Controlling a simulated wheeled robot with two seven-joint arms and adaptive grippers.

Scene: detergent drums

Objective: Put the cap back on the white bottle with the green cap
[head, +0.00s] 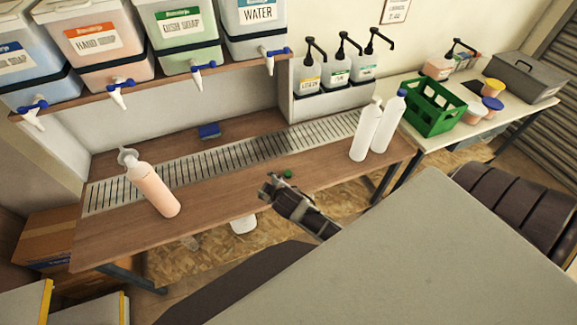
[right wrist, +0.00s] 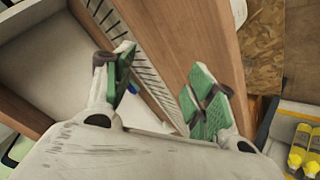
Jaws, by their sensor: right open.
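Two white bottles stand upright at the right end of the wooden bench. The left one (head: 366,132) has a pale narrow top with no green on it. The right one (head: 389,125) has a blue top. A small round green item (head: 288,174), which looks like the green cap, lies on the bench near its front edge. My right gripper (head: 268,187) is beside it, to its left and slightly nearer. In the right wrist view, the right gripper (right wrist: 165,95) is open, its green-padded fingers apart with nothing between them. My left gripper is not in view.
A pink bottle (head: 152,187) stands on the left of the bench. A green crate (head: 432,106) is on the right table. Bench space before the grate is mostly clear.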

